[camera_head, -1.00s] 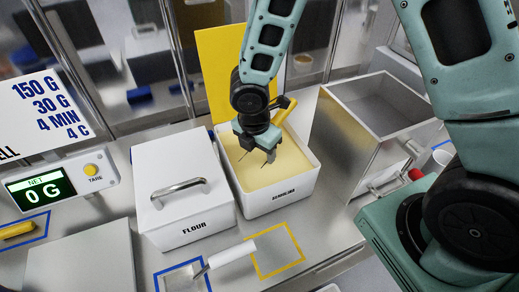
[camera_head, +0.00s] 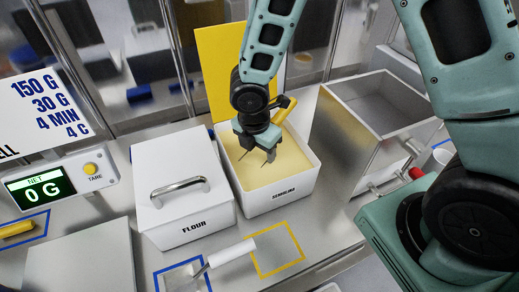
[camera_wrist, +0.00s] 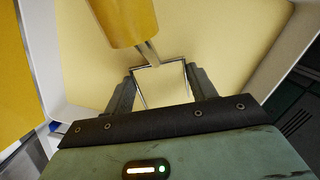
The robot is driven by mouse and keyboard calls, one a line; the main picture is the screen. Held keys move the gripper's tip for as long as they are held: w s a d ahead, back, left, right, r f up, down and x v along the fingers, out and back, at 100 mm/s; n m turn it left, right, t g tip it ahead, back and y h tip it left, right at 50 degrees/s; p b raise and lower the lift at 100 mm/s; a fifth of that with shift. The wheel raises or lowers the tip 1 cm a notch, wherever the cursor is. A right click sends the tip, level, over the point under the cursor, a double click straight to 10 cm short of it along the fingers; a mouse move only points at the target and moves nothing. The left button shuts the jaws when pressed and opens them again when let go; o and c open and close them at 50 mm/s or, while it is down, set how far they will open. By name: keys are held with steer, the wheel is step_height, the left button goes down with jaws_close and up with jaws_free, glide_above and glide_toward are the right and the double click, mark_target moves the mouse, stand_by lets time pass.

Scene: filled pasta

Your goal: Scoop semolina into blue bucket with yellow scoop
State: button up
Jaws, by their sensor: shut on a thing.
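The semolina bin (camera_head: 283,198) is a white open box filled with pale yellow semolina (camera_head: 290,160), at the middle of the head view. My gripper (camera_head: 255,157) is inside the bin's opening, low over the semolina. The yellow scoop's handle (camera_head: 285,110) sticks up behind my gripper. In the wrist view the yellow handle (camera_wrist: 125,20) leads by a thin metal shank to the scoop's square bowl (camera_wrist: 165,85), which lies between my fingers (camera_wrist: 162,92). My gripper is shut on the bowl. Whether the bowl holds semolina is unclear. I cannot identify the blue bucket.
A closed white flour bin (camera_head: 185,228) stands directly left of the semolina bin. A yellow panel (camera_head: 220,70) stands upright behind. An open metal box (camera_head: 365,130) is at the right. A white-handled tool (camera_head: 232,252) lies in front. A scale display (camera_head: 42,192) reads 0 G.

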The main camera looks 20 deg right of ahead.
step_height(320, 180, up, 11)
steer(key=p, duration=1)
stand_by(0.6)
